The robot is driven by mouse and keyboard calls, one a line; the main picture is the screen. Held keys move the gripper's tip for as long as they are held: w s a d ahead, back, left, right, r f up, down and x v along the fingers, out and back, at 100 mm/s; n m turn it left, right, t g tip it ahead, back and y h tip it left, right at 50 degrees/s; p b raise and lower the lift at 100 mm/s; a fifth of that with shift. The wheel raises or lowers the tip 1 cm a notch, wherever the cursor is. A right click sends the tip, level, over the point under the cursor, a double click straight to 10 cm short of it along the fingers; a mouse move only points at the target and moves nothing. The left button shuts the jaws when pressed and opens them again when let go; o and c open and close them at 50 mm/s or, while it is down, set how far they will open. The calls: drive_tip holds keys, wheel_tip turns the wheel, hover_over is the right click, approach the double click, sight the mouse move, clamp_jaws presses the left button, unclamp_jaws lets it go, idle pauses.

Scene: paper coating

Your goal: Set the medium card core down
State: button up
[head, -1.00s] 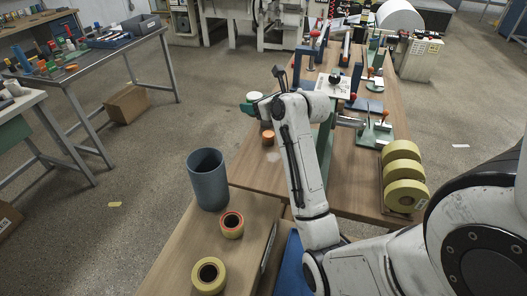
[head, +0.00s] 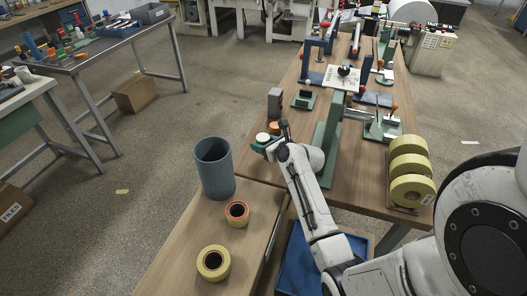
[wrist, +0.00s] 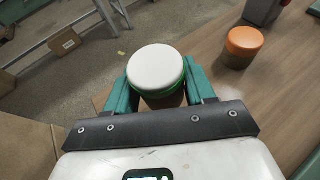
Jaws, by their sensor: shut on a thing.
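The medium card core (wrist: 157,75) has a white round top, a green band and a brown side. In the wrist view it stands between the teal fingers of my gripper (wrist: 160,92), which is shut on it. In the head view the white top of the core (head: 262,138) and my gripper (head: 266,143) show at the left edge of the long wooden table (head: 352,175). I cannot tell whether the core's base touches the table.
An orange-topped core (wrist: 243,42) stands on the table to the right, with a grey block (head: 275,103) behind it. A blue-grey bin (head: 215,170) and two tape rolls (head: 237,213) are on the nearer bench. Yellow rolls (head: 411,165) stand at right.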

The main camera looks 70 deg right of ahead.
drive_tip(key=shift+f, duration=1.75)
drive_tip(key=o, duration=1)
drive_tip(key=shift+f, duration=0.15)
drive_tip(key=shift+s+a+r, duration=0.1)
drive_tip(key=shift+r, duration=0.1)
drive_tip(key=v, duration=1.1)
drive_tip(key=shift+s+r, duration=0.2)
drive_tip(key=shift+s, duration=0.1)
